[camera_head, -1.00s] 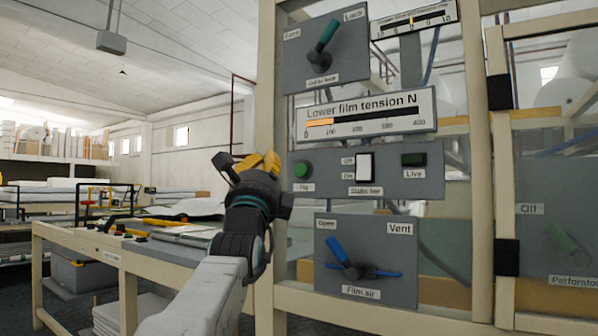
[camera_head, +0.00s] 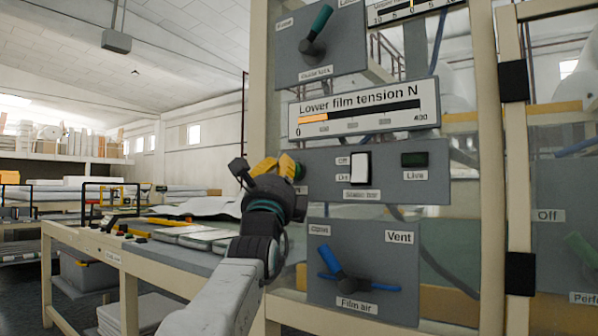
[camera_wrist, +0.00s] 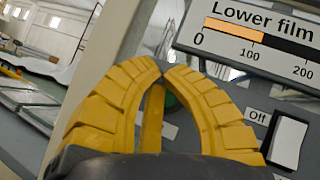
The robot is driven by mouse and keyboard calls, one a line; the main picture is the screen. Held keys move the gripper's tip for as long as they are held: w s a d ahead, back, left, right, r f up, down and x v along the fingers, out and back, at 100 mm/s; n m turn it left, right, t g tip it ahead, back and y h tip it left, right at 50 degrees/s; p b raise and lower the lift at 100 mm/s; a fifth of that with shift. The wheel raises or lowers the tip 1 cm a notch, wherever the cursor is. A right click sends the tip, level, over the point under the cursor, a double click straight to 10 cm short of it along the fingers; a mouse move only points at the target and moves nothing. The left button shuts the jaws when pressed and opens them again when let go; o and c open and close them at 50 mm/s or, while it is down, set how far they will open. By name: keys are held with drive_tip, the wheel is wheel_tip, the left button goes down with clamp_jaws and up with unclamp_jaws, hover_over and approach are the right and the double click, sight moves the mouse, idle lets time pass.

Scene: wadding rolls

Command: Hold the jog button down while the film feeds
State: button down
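The green jog button sits at the left end of the grey switch panel (camera_head: 380,185). In the head view my gripper (camera_head: 292,165) is in front of it and hides most of it. In the wrist view a dark green part of the button (camera_wrist: 172,103) shows through the gap between the yellow fingers. My gripper (camera_wrist: 161,72) has its fingertips together with nothing seen between them. I cannot tell whether the tips touch the panel. The lower film tension gauge (camera_head: 365,108) above has a short orange bar, near 100 in the wrist view.
The white static bar switch (camera_head: 360,168) and the dark Live indicator (camera_head: 414,160) are right of the button. The film air valve (camera_head: 345,278) is below and a teal-handled lever (camera_head: 320,22) above. A workbench (camera_head: 150,260) stands at left.

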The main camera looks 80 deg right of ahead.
drive_tip(key=shift+s+d, duration=0.1)
drive_tip(key=shift+d, duration=0.05)
drive_tip(key=c, duration=1.9)
unclamp_jaws()
clamp_jaws()
drive_tip(key=shift+s+d+g, duration=0.3)
drive_tip(key=shift+s+d, duration=0.1)
drive_tip(key=shift+d, duration=0.4)
idle(1.6)
drive_tip(key=shift+w+a, duration=0.1)
drive_tip(key=shift+a, duration=0.05)
idle(1.6)
drive_tip(key=shift+w+a+b, duration=0.25)
drive_tip(key=shift+a+b, duration=0.25)
drive_tip(key=shift+a, duration=0.1)
idle(0.4)
